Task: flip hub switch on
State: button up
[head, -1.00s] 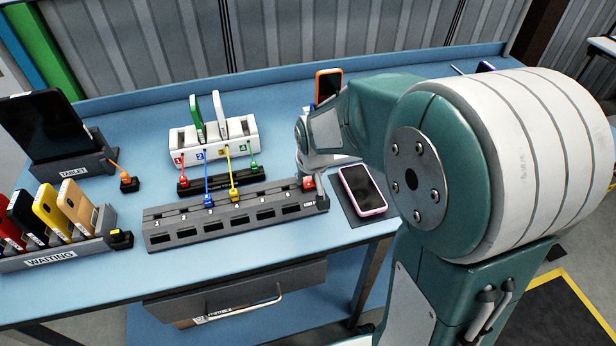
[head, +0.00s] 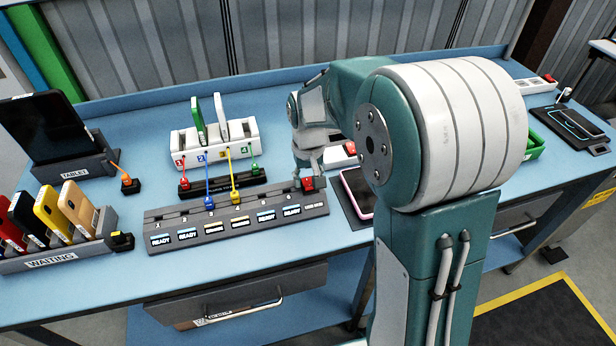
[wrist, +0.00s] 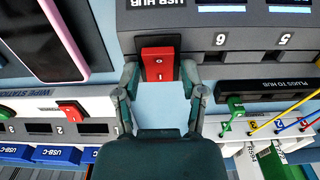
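The grey USB hub (head: 236,211) lies along the front of the blue table, and its row of small displays is lit. Several displays read READY in blue, and two in the middle are yellow. The red hub switch (head: 308,184) is at the hub's right end. It also shows close up in the wrist view (wrist: 158,63). My gripper (head: 308,174) is just above the switch. In the wrist view its two fingers (wrist: 160,75) are spread either side of the switch with nothing held. I cannot tell whether a fingertip touches it.
A pink-edged phone (head: 357,192) lies right of the hub. Behind the hub are a black plug strip (head: 222,182) with coloured cables and a white rack (head: 214,141). A waiting rack (head: 60,258) of phones and a tablet stand (head: 84,166) are at left.

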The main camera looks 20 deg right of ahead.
aim_at(307, 183)
dwell(0.3)
notch_tip(307, 183, up, 12)
dwell(0.5)
jog(key=shift+a, duration=0.1)
jog(key=s+r+t, duration=0.1)
jog(key=s+t, duration=0.4)
jog(key=s, duration=1.6)
jog(key=shift+s+r, duration=0.25)
jog(key=shift+s, duration=0.05)
